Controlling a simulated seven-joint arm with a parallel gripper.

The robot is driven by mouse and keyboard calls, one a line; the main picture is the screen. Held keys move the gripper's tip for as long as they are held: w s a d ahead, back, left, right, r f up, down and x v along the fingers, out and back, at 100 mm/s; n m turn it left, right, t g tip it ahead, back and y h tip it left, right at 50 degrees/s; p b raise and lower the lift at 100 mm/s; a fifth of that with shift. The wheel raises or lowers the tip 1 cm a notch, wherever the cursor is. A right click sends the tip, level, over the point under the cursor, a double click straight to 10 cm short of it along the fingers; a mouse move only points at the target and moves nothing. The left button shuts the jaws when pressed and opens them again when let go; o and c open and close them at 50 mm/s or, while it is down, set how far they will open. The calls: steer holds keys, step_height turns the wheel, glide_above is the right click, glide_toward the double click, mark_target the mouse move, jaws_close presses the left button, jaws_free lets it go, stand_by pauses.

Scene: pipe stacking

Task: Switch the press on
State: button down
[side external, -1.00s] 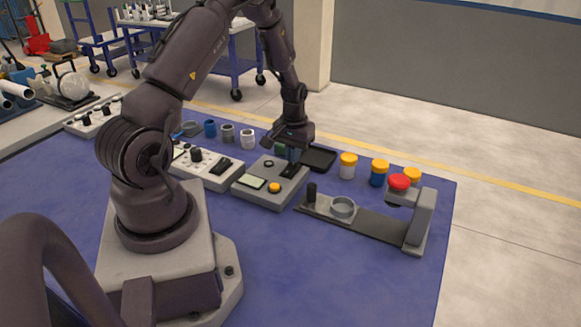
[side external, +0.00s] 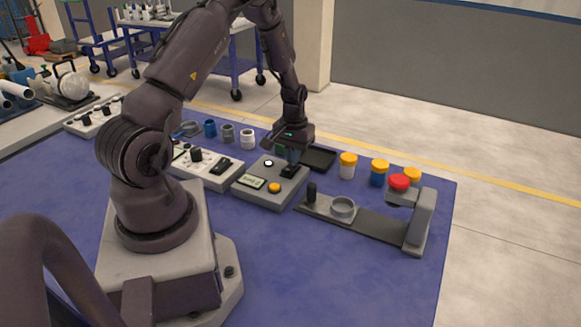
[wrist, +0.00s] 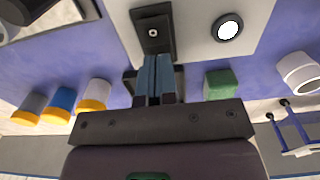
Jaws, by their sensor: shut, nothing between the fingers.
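The grey control box (side external: 262,196) has a black rocker switch (side external: 289,171), a yellow button (side external: 274,187), a small display (side external: 252,182) and a round lamp (side external: 268,163). The lamp is lit white, and it also shows bright in the wrist view (wrist: 228,28). The display shows dark characters, too small to read. My gripper (side external: 293,157) is shut and empty, pointing down right at the switch. In the wrist view its fingertips (wrist: 155,62) are at the near edge of the switch (wrist: 153,32); I cannot tell whether they touch it.
A second control box (side external: 206,170) is at left. A black tray (side external: 319,158) and green block (wrist: 221,82) lie close to my gripper.

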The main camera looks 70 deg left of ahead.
steer(key=shift+r, duration=3.15)
